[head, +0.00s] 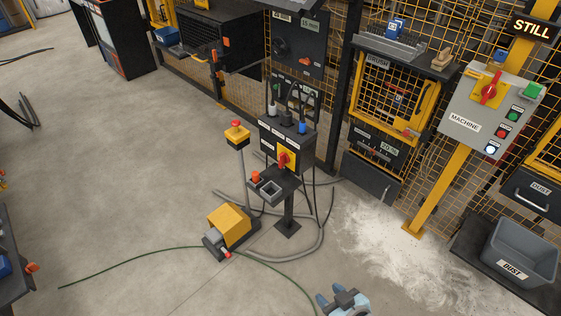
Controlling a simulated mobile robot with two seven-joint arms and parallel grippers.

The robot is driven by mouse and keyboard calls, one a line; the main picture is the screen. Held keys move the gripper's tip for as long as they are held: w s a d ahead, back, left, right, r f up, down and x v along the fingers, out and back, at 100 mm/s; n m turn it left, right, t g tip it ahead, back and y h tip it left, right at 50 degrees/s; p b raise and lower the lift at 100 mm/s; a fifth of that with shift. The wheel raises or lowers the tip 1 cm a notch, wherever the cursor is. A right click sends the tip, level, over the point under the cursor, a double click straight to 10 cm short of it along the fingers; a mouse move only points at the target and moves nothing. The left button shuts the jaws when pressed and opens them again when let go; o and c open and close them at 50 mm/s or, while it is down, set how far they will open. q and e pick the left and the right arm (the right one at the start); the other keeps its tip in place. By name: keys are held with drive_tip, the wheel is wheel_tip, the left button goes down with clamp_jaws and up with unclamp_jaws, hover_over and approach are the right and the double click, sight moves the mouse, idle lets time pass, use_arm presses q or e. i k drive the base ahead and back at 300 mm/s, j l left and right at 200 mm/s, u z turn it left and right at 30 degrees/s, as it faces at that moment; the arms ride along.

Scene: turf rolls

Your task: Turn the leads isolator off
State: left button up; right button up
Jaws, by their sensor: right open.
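The leads isolator (284,160) is a red rotary handle on a yellow plate, on the front of a dark box (297,137) on a post in the middle of the head view. Its handle looks roughly upright, but it is too small to read its marks. Several leads plug into the box's top. My right gripper (341,300) is at the bottom edge, open and empty, apart from the isolator and nearer to me. My left gripper is out of view.
A small tray (271,187) sticks out below the isolator. A yellow-topped unit (229,226) and a green hose (160,255) lie on the floor. A yellow stop post (237,135) stands left. A grey machine panel (487,110) with another red handle is at right. Pale dust covers the floor there.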

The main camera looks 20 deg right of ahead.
sight(283, 158)
drive_tip(key=i+j+z, duration=0.1)
drive_tip(key=z, duration=0.5)
drive_tip(key=i+j+z, duration=0.2)
drive_tip(key=j+z, duration=0.25)
drive_tip(key=j, duration=0.15)
drive_tip(key=i+j+z, duration=0.2)
drive_tip(key=j, duration=0.15)
drive_tip(key=i+j+z, duration=0.1)
drive_tip(key=j, duration=0.4)
drive_tip(key=j+z, duration=0.1)
drive_tip(key=j, duration=0.45)
drive_tip(key=i+j, duration=0.1)
drive_tip(key=j, duration=0.35)
drive_tip(key=i+j, duration=0.1)
drive_tip(key=j, duration=0.35)
drive_tip(key=i+j, duration=0.1)
drive_tip(key=j, duration=0.35)
drive_tip(key=i+j, duration=0.1)
drive_tip(key=j, duration=0.35)
drive_tip(key=z, duration=0.05)
